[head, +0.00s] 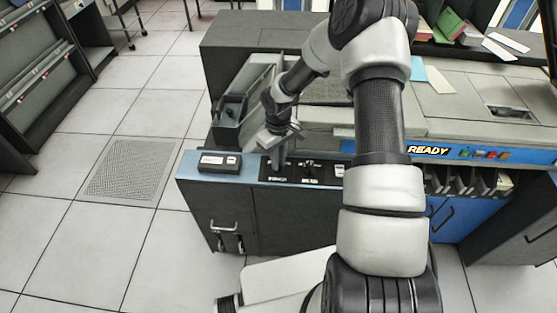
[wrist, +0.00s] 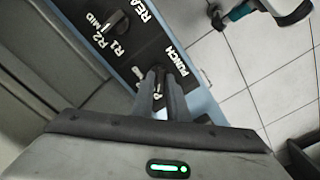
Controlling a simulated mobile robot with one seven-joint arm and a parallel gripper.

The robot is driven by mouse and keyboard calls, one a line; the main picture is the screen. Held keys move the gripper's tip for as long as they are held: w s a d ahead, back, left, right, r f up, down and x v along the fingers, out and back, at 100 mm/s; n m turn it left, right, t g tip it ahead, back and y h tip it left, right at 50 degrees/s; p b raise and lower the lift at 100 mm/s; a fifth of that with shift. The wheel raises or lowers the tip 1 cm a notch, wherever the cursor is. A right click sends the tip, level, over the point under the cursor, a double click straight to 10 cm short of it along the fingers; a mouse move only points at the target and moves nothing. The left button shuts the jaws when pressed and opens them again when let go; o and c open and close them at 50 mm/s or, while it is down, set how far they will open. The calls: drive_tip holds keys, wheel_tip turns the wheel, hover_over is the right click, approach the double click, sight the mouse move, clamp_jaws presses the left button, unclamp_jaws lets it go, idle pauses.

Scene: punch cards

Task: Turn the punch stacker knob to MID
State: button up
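The punch stacker knob (wrist: 158,70) is a small dark knob on the black panel strip in the wrist view, beside the white word PUNCH. My gripper (wrist: 158,79) has its two dark fingers at the knob, one on each side, with a narrow gap between them. It looks shut on the knob. The fingers cover most of the knob and its position labels, so I cannot tell where it points. In the head view my gripper (head: 279,166) reaches down onto the panel (head: 330,181) at the left part of the machine's front edge.
The read knob (wrist: 114,21), with labels R1, R2 and MID, sits beside the punch knob. A small black box (head: 219,162) is on the panel's left end. The card machine has a READY sign (head: 428,150). Tiled floor (head: 120,215) is clear at left.

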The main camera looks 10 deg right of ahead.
clamp_jaws()
drive_tip(key=shift+m+b, duration=0.3)
drive_tip(key=shift+f+m+b, duration=0.1)
drive_tip(key=shift+m+b, duration=0.65)
drive_tip(key=shift+m, duration=0.25)
drive_tip(key=m+b, duration=0.3)
drive_tip(key=m, duration=0.3)
drive_tip(key=m+b, duration=0.1)
drive_tip(key=m, duration=0.3)
drive_tip(key=shift+m, duration=2.6)
